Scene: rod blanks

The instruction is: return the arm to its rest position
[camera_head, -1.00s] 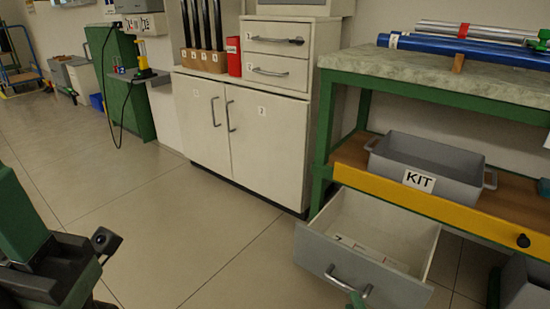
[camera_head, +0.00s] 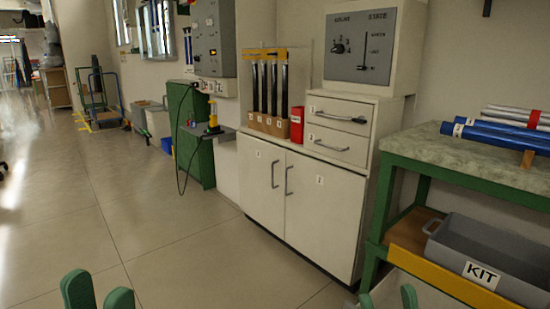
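My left gripper (camera_head: 99,294) shows at the bottom left of the head view as two green fingertips with a gap between them. My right gripper (camera_head: 388,299) shows at the bottom edge, right of centre, also as two green fingertips spread apart. Nothing is seen between either pair of fingers. The rest of both arms is below the picture.
A workbench (camera_head: 450,155) with blue and silver rods (camera_head: 500,137) stands at the right. A grey KIT bin (camera_head: 505,262) sits on its lower shelf. A white cabinet (camera_head: 325,205) stands left of it. The floor (camera_head: 90,220) at the left is clear.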

